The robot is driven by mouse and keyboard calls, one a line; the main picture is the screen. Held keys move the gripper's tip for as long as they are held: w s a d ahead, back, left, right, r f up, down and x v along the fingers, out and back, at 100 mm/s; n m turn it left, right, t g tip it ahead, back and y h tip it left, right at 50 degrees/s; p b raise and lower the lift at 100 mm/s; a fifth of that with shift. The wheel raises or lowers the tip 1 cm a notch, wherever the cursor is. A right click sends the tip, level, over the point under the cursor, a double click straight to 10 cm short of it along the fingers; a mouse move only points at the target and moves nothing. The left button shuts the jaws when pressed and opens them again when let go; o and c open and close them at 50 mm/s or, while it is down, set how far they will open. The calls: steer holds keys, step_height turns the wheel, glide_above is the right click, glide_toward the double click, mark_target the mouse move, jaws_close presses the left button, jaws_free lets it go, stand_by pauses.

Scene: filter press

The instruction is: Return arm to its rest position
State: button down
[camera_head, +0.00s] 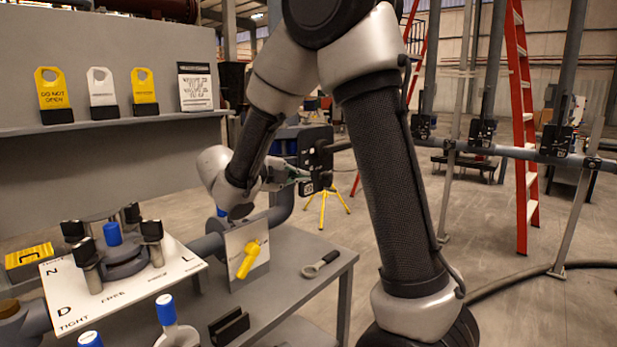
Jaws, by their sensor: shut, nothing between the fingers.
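My arm rises from the lower right, bends at the top of the picture and comes down to the wrist (232,185) above the grey bench. My gripper (318,160) is small and dark beyond the wrist, pointing to the right, above the far side of the bench. It is shut, with nothing seen held in it. Its fingertips are hard to make out against the dark background.
Yellow and white tags (55,92) stand on a shelf. A red ladder (521,120) and pipe frame stand right.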

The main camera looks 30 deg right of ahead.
steer(key=shift+s+a+r, duration=0.15)
steer(key=shift+s+a, duration=0.05)
steer(key=shift+a, duration=0.35)
steer(key=s+d+f+m+g+y, duration=0.1)
steer(key=s+f+m+g+y, duration=0.25)
steer(key=s+m, duration=0.55)
steer(key=s+d+f+m+g+y, duration=0.15)
steer(key=s+f+m, duration=0.25)
steer(key=m, duration=0.9)
steer(key=s+a+r+m+t+y, duration=0.1)
steer(key=s+r+m+t+y, duration=0.1)
steer(key=s+m+y, duration=0.2)
steer(key=s+a+r+m+t+y, duration=0.1)
steer(key=s+m+y, duration=0.4)
steer(key=s+m, duration=0.6)
steer(key=shift+a+r+m+t, duration=0.25)
steer(key=shift+r+m+t, duration=0.35)
steer(key=shift+r+m, duration=0.7)
